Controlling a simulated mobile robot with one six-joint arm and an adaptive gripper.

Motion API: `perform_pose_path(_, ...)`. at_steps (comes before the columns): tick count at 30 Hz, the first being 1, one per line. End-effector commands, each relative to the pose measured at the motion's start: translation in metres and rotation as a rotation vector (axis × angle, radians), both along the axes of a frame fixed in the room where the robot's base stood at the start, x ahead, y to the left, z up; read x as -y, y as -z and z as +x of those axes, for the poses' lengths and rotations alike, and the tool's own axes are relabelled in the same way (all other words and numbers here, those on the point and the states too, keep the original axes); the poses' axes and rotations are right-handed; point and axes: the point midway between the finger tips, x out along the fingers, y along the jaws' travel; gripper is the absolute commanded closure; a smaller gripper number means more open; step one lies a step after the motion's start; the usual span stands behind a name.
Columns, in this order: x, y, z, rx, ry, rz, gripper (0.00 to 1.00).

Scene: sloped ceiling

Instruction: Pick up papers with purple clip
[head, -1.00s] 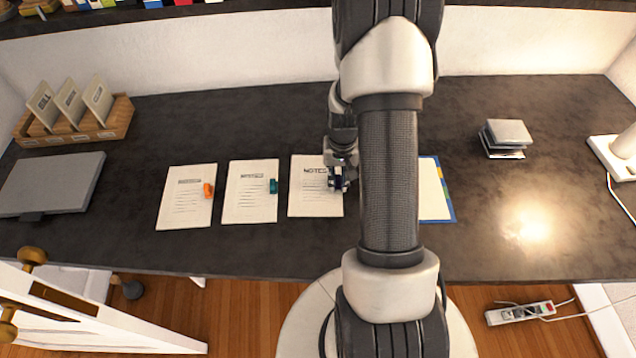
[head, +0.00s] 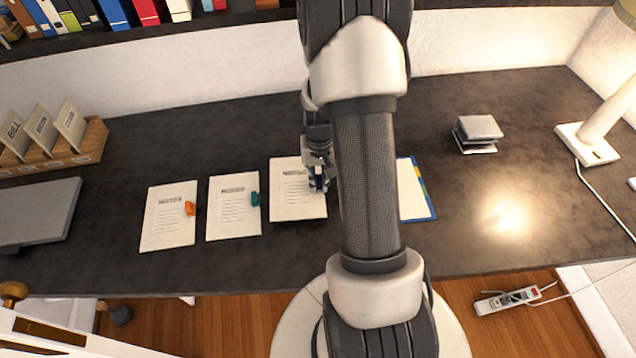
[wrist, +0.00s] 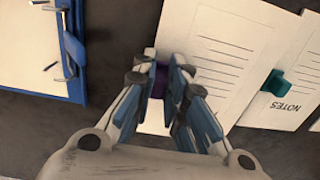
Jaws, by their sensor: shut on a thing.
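The papers with the purple clip (head: 296,200) are the white sheets just left of my forearm in the head view. They also show in the wrist view (wrist: 215,45). My gripper (wrist: 165,72) is shut on them at their edge by the purple clip (wrist: 158,88), which shows dark between the fingers. In the head view my gripper (head: 318,180) is over the right side of these papers and hides the clip. I cannot tell whether the papers are clear of the desk.
To the left lie papers with a teal clip (head: 233,215) and papers with an orange clip (head: 168,225). A blue-edged folder (head: 412,200) is right of my forearm. Small stacked boxes (head: 478,130) and a lamp (head: 590,140) stand farther right. A grey laptop (head: 40,210) lies far left.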

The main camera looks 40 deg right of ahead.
Motion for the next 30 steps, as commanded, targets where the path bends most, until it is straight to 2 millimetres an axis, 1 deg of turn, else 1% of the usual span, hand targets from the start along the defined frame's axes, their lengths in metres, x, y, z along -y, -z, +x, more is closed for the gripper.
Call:
perform_pose_path(1,0.001,-0.016,0.001,0.005,0.0,-0.004,1.0)
perform_pose_path(3,0.001,-0.033,0.001,0.005,0.0,-0.004,1.0)
perform_pose_path(9,0.001,-0.081,0.001,0.004,0.0,-0.003,1.0)
perform_pose_path(15,0.001,-0.122,0.001,0.005,0.0,-0.004,1.0)
perform_pose_path(18,0.001,-0.138,0.001,0.004,0.0,-0.003,1.0)
perform_pose_path(21,0.001,-0.15,0.001,0.002,0.0,-0.002,1.0)
perform_pose_path(25,0.0,-0.159,0.0,0.002,0.0,-0.001,1.0)
perform_pose_path(30,0.0,-0.164,0.0,0.002,0.0,-0.001,1.0)
